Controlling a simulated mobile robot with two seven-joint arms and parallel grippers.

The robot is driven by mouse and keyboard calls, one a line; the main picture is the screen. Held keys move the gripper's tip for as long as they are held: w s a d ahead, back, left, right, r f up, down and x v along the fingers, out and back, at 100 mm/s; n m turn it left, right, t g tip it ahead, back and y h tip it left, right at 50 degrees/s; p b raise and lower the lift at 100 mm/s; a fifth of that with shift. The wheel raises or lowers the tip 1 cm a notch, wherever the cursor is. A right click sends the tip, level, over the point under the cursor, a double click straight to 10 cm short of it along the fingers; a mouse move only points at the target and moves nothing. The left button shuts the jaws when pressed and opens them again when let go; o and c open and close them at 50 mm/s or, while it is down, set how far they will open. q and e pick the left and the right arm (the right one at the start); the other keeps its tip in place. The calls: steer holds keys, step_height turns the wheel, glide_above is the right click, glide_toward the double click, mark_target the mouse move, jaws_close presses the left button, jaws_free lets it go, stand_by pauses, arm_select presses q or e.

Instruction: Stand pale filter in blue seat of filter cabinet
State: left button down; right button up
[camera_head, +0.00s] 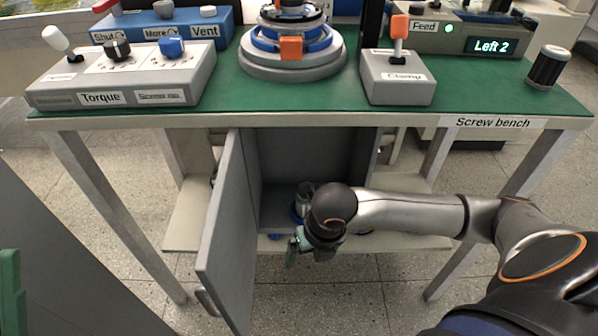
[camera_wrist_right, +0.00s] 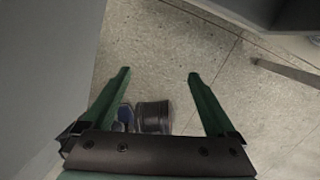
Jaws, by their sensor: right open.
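The grey filter cabinet (camera_head: 312,150) stands under the bench with its door (camera_head: 232,225) swung open to the left. A small blue piece (camera_head: 275,236) shows lower down. I cannot make out a pale filter clearly. My right gripper (camera_head: 302,247) is in front of the cabinet opening, right of the door. In the right wrist view its green fingers (camera_wrist_right: 160,76) are spread, with nothing gripped.
The green bench top (camera_head: 300,100) overhangs the cabinet. Bare floor (camera_head: 350,300) lies in front.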

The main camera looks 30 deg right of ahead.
steer(key=s+a+r+n+g+y, duration=0.25)
steer(key=s+a+y, duration=0.4)
steer(key=a, duration=0.45)
steer(key=s+a+r+n+g+y, duration=0.1)
steer(key=s+a+r+g+y, duration=0.1)
steer(key=s+a+r+y, duration=0.3)
steer(key=s+a+r+g+y, duration=0.2)
steer(key=a+r+y, duration=0.1)
steer(key=a+r, duration=0.35)
step_height(320, 180, up, 15)
steer(key=w+d+m+t+y, duration=0.2)
steer(key=m+t+y, duration=0.3)
steer(key=y, duration=0.4)
steer(key=w+d+r+m+t+h, duration=0.2)
steer(key=w+d+m+t+h, duration=0.2)
steer(key=m+t, duration=0.5)
steer(key=w+d+r+m+t+h, duration=0.2)
steer(key=d+m+t+h, duration=0.3)
steer(key=m+t, duration=0.5)
steer(key=shift+w+d+r+t, duration=0.15)
steer(key=shift+w+d+t, duration=0.7)
steer(key=shift+d+t, duration=0.4)
steer(key=shift+a, duration=0.1)
steer(key=shift+c, duration=0.4)
